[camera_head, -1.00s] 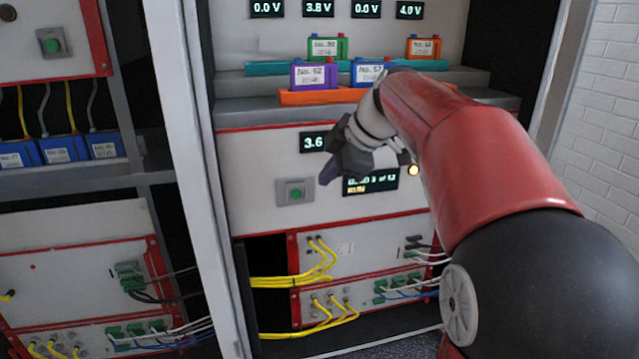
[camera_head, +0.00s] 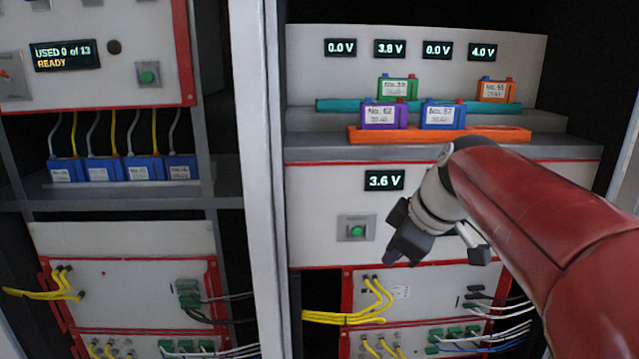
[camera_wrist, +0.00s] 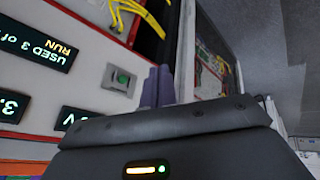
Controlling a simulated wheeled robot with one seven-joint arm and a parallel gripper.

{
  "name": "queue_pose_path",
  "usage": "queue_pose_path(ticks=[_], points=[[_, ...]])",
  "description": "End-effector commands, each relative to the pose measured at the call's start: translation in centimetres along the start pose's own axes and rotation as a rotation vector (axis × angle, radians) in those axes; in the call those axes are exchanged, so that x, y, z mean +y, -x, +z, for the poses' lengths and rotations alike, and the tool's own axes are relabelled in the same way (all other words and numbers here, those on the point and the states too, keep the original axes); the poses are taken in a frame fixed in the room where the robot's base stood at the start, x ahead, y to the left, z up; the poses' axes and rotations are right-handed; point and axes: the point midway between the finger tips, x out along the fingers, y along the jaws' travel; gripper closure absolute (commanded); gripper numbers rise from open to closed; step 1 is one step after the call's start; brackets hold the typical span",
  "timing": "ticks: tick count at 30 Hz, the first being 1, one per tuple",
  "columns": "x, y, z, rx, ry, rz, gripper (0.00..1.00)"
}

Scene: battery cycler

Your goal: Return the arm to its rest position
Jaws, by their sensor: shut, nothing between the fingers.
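My gripper (camera_head: 392,257) is in front of the right cabinet, low and to the right of the green button (camera_head: 357,231), pointing down and left in the head view. In the wrist view its dark purple fingers (camera_wrist: 158,87) are together with nothing between them. My red arm reaches in from the right edge of the head view. It hides part of the lower cabinet panel. The gripper is apart from the batteries on the shelf.
Purple (camera_head: 384,115), blue (camera_head: 443,115), green (camera_head: 398,88) and orange (camera_head: 496,90) batteries stand on stepped trays above. Yellow cables (camera_head: 345,317) hang below the gripper. A grey cabinet post (camera_head: 262,180) stands to the left. The wrist view shows a run display (camera_wrist: 38,40).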

Motion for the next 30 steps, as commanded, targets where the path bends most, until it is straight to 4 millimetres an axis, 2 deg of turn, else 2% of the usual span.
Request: queue_pose_path(ticks=[1,6,9,12,18,30], points=[[-2.5,0.2,1.1,-0.026,-0.094,0.016,1.0],[-9.3,-0.4,5.9,-0.098,-0.457,0.097,1.0],[-12.6,-1.1,8.7,-0.115,-0.64,0.152,1.0],[-14.9,-1.9,11.0,-0.117,-0.781,0.197,1.0],[-17.0,-2.8,13.2,-0.109,-0.921,0.241,1.0],[-17.1,-2.9,13.4,-0.11,-0.935,0.244,1.0]])
